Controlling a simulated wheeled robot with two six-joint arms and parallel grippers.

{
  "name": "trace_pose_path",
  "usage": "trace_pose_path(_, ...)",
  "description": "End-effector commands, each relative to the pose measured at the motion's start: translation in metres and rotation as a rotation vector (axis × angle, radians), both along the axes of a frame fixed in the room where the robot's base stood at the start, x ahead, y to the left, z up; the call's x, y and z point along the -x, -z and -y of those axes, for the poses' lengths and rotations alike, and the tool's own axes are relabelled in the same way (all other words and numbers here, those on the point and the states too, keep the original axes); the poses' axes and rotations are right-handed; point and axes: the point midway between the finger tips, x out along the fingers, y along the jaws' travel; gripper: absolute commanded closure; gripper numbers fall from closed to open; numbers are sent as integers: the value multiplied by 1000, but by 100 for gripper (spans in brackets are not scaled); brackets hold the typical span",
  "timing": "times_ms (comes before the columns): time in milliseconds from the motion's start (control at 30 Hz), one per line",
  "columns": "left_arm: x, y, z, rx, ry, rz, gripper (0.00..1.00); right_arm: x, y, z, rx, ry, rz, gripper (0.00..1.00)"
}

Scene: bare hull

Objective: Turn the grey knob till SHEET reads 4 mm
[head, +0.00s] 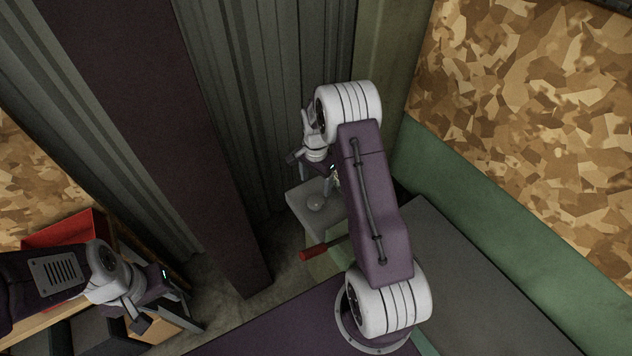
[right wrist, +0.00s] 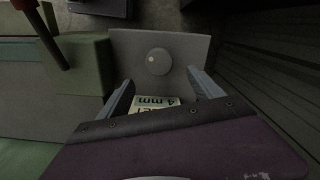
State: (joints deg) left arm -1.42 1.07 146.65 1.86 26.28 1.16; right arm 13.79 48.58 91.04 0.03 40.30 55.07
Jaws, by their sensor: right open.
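The grey knob (right wrist: 158,61) is a round button-like disc on a grey plate (right wrist: 190,45) in the right wrist view. It also shows small in the head view (head: 316,203). My right gripper (right wrist: 160,76) is open, a finger either side of the near edge of the plate, with the knob beyond and between the tips, not gripped. A pale label (right wrist: 155,102) between the fingers reads "4 mm". A second line ending in "ET" is partly hidden by my gripper. My left gripper (head: 147,310) is at the lower left, far from the knob; its jaw opening is unclear.
A red-handled lever (head: 313,252) sticks out close to the plate. A red bin (head: 65,229) stands at the left. Dark ribbed walls (head: 265,80) rise behind the knob, and a green ledge (head: 470,205) runs along the right.

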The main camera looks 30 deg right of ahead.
Motion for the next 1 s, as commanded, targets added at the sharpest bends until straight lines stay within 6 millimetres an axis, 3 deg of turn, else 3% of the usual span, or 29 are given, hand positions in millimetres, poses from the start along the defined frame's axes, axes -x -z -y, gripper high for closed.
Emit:
trace_pose_path(33,0,-29,0,0,0,0,64,2,-16,-1,-1,-7,-6,25)
trace_pose_path(100,0,-35,0,0,0,0,64,3,-11,-2,0,-14,-4,25)
trace_pose_path(367,0,-38,0,0,0,-1,64,3,9,-2,-1,-17,-6,25)
trace_pose_path(733,0,-67,0,0,0,-1,64,3,76,-2,-1,-17,-4,25)
trace_pose_path(1000,0,-68,0,0,0,-1,64,2,90,-2,-1,-17,-1,25)
